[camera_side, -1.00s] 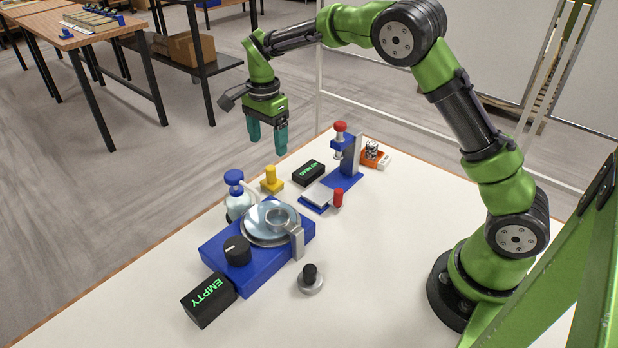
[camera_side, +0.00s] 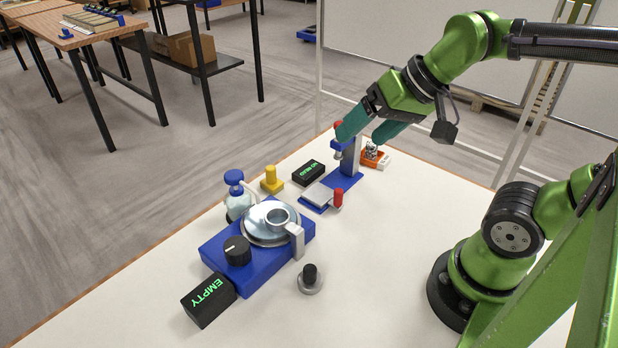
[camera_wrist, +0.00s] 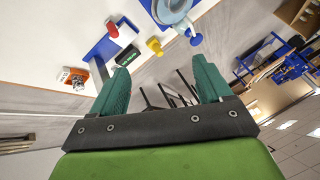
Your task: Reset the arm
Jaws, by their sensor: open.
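My gripper (camera_side: 361,136) is raised at the right of the side view, tilted down and to the left. Its two teal fingers are spread apart with nothing between them. In the side view the fingers overlap the top of the blue stand (camera_side: 348,160) with red knobs; I cannot tell how far apart they are in depth. In the wrist view the open fingers (camera_wrist: 161,68) point towards the table edge and the floor, with no object between them.
The front right is clear.

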